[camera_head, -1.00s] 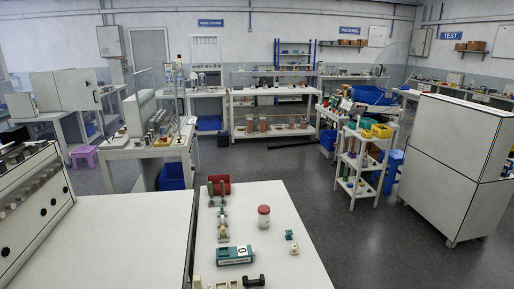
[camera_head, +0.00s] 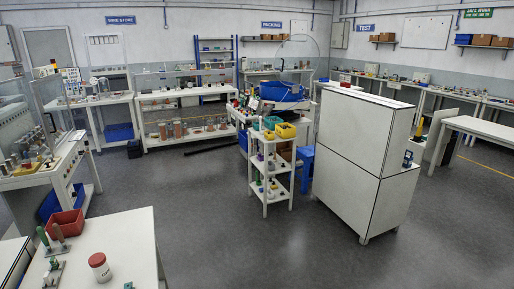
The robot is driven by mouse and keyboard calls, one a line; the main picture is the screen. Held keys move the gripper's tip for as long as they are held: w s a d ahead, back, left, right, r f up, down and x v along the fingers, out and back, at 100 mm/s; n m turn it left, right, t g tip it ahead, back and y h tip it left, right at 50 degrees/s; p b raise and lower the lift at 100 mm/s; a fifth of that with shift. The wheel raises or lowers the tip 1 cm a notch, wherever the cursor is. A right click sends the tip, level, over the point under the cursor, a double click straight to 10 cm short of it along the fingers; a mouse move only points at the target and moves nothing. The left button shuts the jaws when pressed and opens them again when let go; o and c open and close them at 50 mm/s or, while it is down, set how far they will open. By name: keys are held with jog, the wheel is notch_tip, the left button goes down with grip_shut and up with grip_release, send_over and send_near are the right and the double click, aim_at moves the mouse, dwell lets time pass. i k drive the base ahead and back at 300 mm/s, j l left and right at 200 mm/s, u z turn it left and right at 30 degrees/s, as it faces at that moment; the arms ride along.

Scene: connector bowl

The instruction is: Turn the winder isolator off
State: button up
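I cannot make out a winder isolator for certain in the head view. A bench with a machine (camera_head: 18,125) stands at the left edge, with small parts and a yellow item (camera_head: 30,165) on its top. Small upright devices with green tops (camera_head: 43,236) stand on the near white table (camera_head: 128,238), beside a red bin (camera_head: 66,223). A white jar with a red lid (camera_head: 99,266) stands on the same table. My gripper is not in view.
A shelf cart (camera_head: 270,172) with coloured bins stands mid-room, beside a tall white cabinet (camera_head: 365,150). Shelving with copper-coloured spools (camera_head: 186,131) lines the back. Grey floor (camera_head: 200,220) is clear between the near table and the cart. Benches run along the right wall.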

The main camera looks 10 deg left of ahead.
aim_at(28, 165)
jog(key=i+u, duration=0.25)
jog(key=i, duration=0.15)
jog(key=i+l+u, duration=0.2)
jog(key=i, duration=0.15)
jog(key=i+l+u, duration=0.25)
jog(key=i, duration=0.15)
jog(key=i+j+u, duration=0.15)
jog(key=i+u, duration=0.15)
jog(key=i, duration=0.7)
jog(key=i+l+u, duration=0.1)
jog(key=i+u, duration=0.15)
jog(key=i, duration=0.75)
jog(key=i+j+u, duration=0.15)
jog(key=i+u, duration=0.3)
jog(key=i+l+u, duration=0.1)
jog(key=i+u, duration=0.35)
jog(key=i+l+u, duration=0.25)
jog(key=i+u, duration=0.2)
jog(key=i, duration=0.15)
jog(key=i+l+u, duration=0.15)
jog(key=i+u, duration=0.15)
jog(key=i+l+u, duration=0.3)
jog(key=l, duration=0.4)
jog(key=i+l+z, duration=0.1)
jog(key=i, duration=1.5)
jog(key=i+j+z, duration=0.1)
jog(key=i+j, duration=1)
jog(key=j, duration=0.1)
